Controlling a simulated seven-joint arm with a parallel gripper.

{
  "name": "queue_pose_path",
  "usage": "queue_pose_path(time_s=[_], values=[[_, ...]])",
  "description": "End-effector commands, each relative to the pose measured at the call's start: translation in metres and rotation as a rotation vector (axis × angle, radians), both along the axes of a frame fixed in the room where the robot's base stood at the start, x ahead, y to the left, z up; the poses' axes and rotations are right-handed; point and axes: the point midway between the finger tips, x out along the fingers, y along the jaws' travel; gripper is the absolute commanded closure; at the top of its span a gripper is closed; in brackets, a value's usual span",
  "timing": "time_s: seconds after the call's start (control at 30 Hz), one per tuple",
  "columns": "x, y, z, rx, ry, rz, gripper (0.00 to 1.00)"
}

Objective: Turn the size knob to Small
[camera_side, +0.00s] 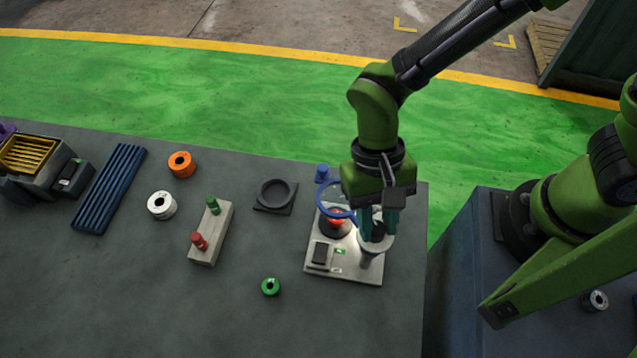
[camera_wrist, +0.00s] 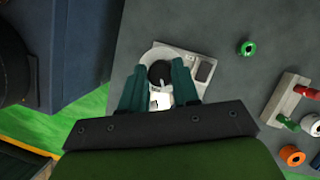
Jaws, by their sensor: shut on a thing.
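The size knob (camera_wrist: 160,73) is a dark round cap on a pale round dial, seen in the wrist view between the two teal fingers. My gripper (camera_wrist: 159,68) is shut on it from above. In the side view my gripper (camera_side: 376,236) points down over the right part of the grey control panel (camera_side: 352,274), and its fingers mostly hide the knob. The panel also shows in the wrist view (camera_wrist: 198,57). The size markings and the knob's pointing direction are too small or hidden to read.
Left of my gripper the panel carries a red button (camera_side: 336,224), a blue ring (camera_side: 324,202) and a dark switch (camera_side: 320,252). A green spool (camera_side: 270,287), a block with red and green pegs (camera_side: 205,250) and a black round holder (camera_side: 276,193) stand further left.

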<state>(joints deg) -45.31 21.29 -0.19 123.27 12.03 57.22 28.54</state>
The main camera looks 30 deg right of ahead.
Motion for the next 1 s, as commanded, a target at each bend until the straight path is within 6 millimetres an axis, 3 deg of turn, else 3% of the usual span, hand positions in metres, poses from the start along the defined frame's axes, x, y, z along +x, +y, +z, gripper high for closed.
queue_pose_path(time_s=[0.37, 1.0], values=[[0.0002, -0.0012, 0.0008, 0.001, 0.0, -0.128, 1.0], [-0.0021, -0.0041, 0.0011, 0.001, 0.0, -0.711, 1.0]])
